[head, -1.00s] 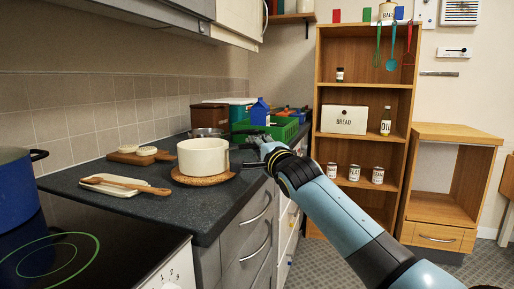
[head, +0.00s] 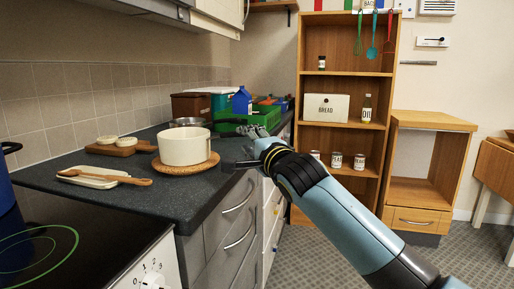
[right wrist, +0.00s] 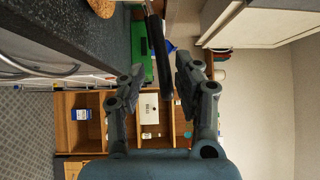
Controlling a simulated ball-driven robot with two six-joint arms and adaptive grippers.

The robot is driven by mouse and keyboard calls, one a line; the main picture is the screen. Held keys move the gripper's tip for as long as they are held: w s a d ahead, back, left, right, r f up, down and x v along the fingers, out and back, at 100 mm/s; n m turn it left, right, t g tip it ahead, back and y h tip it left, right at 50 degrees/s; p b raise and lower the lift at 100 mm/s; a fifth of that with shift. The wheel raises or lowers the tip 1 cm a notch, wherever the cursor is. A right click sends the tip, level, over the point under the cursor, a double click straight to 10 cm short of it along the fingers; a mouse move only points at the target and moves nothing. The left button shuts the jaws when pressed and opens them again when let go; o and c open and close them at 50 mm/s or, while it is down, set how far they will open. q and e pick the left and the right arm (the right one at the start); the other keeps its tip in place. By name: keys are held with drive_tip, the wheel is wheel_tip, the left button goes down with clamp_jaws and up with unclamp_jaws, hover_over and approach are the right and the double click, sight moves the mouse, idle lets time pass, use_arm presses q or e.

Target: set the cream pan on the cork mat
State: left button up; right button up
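The cream pan (head: 184,148) sits upright on the round cork mat (head: 190,170) on the dark counter in the head view. The mat's rim shows around the pan's base. My right gripper (head: 238,148) is just to the right of the pan, clear of its body. In the right wrist view its two fingers (right wrist: 158,88) stand apart. A dark bar (right wrist: 158,50), seemingly the pan's handle, shows between them, with gaps on both sides. My left gripper is in neither view.
A white board with a wooden spoon (head: 130,181) lies left of the mat. A wooden board (head: 125,149), a metal pan (head: 190,122) and a green crate (head: 255,118) are behind. The hob (head: 60,245) is in front. A shelf unit (head: 347,85) stands beyond my right arm.

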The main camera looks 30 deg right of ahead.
drive_tip(key=s, duration=0.6)
wheel_tip(320, 180, down, 21)
drive_tip(key=s+n+g, duration=0.2)
drive_tip(key=n+g, duration=0.2)
drive_tip(key=s+f+n+g, duration=0.2)
drive_tip(key=s+f, duration=0.2)
drive_tip(key=f, duration=0.3)
drive_tip(key=s+d+f+n+g, duration=0.1)
drive_tip(key=s+f+n, duration=0.1)
drive_tip(key=s+f, duration=0.35)
drive_tip(key=s+f+n+g, duration=0.2)
drive_tip(key=s+f, duration=0.1)
drive_tip(key=f, duration=0.6)
drive_tip(key=s+a+f+n+g, duration=0.1)
drive_tip(key=s+f+n+g, duration=0.1)
drive_tip(key=s+f, duration=0.7)
drive_tip(key=s+f+n+g, duration=0.3)
drive_tip(key=s+f, duration=0.3)
drive_tip(key=s, duration=0.6)
drive_tip(key=s+a+f+n+g, duration=0.1)
drive_tip(key=s+f+n+g, duration=0.1)
drive_tip(key=s, duration=0.8)
drive_tip(key=s+a+f+n+g+y, duration=0.1)
drive_tip(key=s+f+n, duration=0.1)
drive_tip(key=s, duration=0.8)
drive_tip(key=shift+f+g, duration=0.4)
drive_tip(key=shift+f, duration=0.35)
drive_tip(key=shift+a, duration=0.1)
